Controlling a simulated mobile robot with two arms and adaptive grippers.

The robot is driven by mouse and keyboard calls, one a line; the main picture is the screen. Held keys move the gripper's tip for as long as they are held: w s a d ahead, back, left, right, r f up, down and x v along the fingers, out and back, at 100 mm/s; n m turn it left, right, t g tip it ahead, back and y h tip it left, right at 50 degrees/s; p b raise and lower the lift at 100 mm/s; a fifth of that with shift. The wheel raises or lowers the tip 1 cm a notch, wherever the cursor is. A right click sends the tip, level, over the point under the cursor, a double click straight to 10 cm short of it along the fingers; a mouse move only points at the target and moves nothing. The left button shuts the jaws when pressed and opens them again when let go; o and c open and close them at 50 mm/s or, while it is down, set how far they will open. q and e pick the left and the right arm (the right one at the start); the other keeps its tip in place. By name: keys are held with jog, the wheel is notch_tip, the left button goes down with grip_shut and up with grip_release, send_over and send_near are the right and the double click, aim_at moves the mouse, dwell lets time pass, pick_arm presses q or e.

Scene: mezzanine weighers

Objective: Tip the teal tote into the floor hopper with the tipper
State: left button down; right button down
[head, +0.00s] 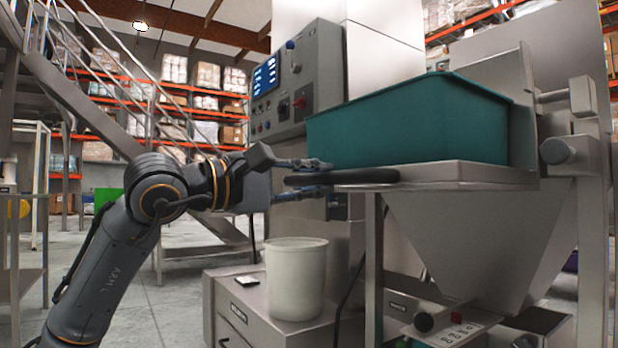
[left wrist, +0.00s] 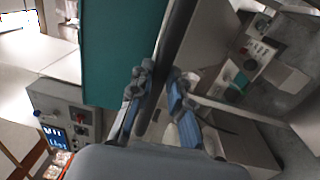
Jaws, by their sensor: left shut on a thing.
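The teal tote (head: 415,122) sits upright on the steel platform of the tipper (head: 470,172); its inside is hidden from this low angle. A black bar handle (head: 345,176) sticks out along the platform's left edge. My left gripper (head: 318,177) is shut on this handle, just left of the tote. In the left wrist view, the handle (left wrist: 172,50) runs between the fingers (left wrist: 158,98), beside the tote's wall (left wrist: 118,45). A steel funnel-shaped hopper (head: 480,235) is below the platform. My right gripper is not in view.
A grey control cabinet (head: 300,80) with a blue screen stands behind the handle. A white bucket (head: 296,280) stands on a low steel box (head: 255,318) below my left gripper. A small control panel (head: 452,330) is under the hopper. Stairs and racks stand behind.

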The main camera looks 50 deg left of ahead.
pick_arm(q)
jog(key=shift+w+d+f+b, duration=0.1)
jog(key=shift+w+f+b, duration=0.1)
jog(key=shift+f, duration=0.15)
jog(key=shift+w+d+f+b, duration=0.1)
jog(key=shift+f+b, duration=0.05)
jog(key=shift+f, duration=0.35)
jog(key=c, duration=1.7)
grip_release()
jog(key=o, duration=0.4)
jog(key=shift+s+a, duration=0.1)
jog(key=shift+s, duration=0.05)
jog(key=shift+o, duration=0.2)
jog(key=shift+r, duration=0.25)
jog(key=s+a+f, duration=0.1)
jog(key=s, duration=1.1)
